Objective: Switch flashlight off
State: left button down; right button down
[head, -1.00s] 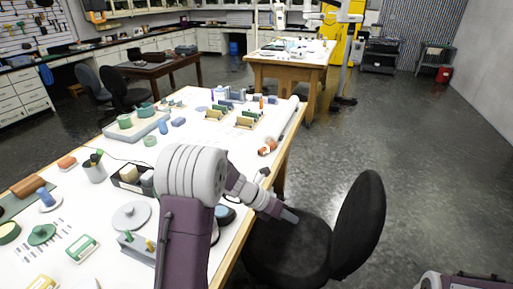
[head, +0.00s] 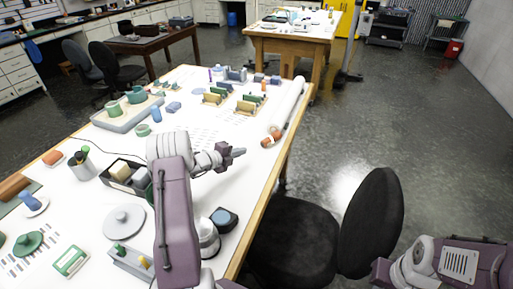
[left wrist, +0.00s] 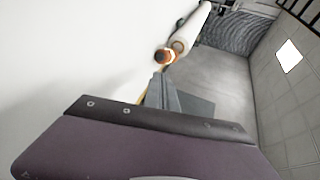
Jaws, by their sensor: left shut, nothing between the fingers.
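I cannot make out for certain which thing is the flashlight. An orange-brown cylindrical object (head: 268,141) with a pale round end lies near the table's right edge, by the near end of a long white roll. It also shows in the left wrist view (left wrist: 165,57), just beyond my fingers. No switch can be made out on it. My left gripper (head: 239,152) is shut and empty above the table, to the left of and a little nearer than this object. Its closed grey fingers (left wrist: 160,91) show in the left wrist view. My right gripper is out of view.
The white table (head: 215,185) has bare room around my left gripper. The white roll (head: 289,103) lies along the right edge. Wooden racks (head: 215,96) stand farther back. A black box (head: 126,173) is to the left, and a black chair (head: 300,235) stands close at the right.

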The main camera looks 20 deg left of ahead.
aim_at(262, 145)
pick_arm(q)
jog(key=shift+w+f, duration=0.4)
jog(key=shift+w, duration=0.25)
jog(key=shift+w+f, duration=0.35)
jog(key=shift+w, duration=0.25)
jog(key=p+x, duration=0.1)
jog(key=x, duration=0.6)
jog(key=shift+d+r, duration=0.1)
jog(key=shift+d, duration=0.05)
jog(key=shift+w+f, duration=0.3)
jog(key=shift+w, duration=0.15)
jog(key=shift+d, duration=0.1)
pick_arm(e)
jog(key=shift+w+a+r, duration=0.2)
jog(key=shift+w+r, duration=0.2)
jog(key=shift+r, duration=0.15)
pick_arm(q)
jog(key=shift+r, duration=0.1)
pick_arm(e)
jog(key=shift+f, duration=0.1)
